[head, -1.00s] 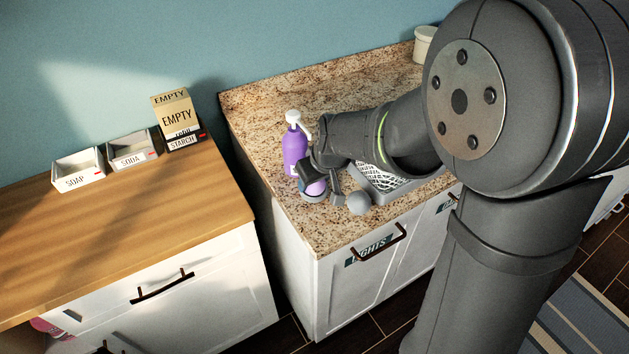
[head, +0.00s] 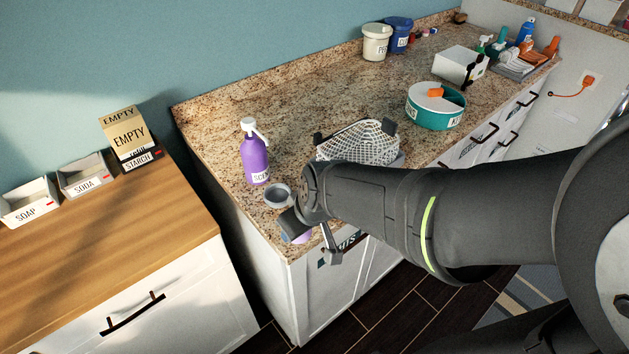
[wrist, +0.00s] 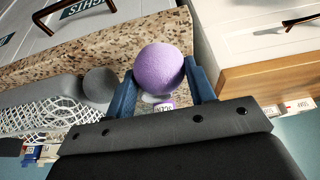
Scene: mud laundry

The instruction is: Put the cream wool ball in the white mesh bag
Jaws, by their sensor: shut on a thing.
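My gripper (wrist: 160,88) is shut on a lavender ball (wrist: 161,70), between its blue fingers. In the head view my gripper (head: 311,238) is at the counter's front-left corner, and the lavender ball (head: 299,237) shows only partly below it. No cream ball can be made out. A white mesh bag (head: 357,143) stands open on the counter, right of and behind my gripper; its mesh (wrist: 48,118) also shows at the left of the wrist view. A grey ball (wrist: 99,84) lies near the bag in the wrist view; my arm hides it in the head view.
A purple pump bottle (head: 255,158) stands behind my gripper, with an empty-looking grey dish (head: 277,195) in front of it. A teal round bin (head: 436,108) and white box (head: 460,65) stand farther right. A gap separates the wooden counter (head: 120,225) at left.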

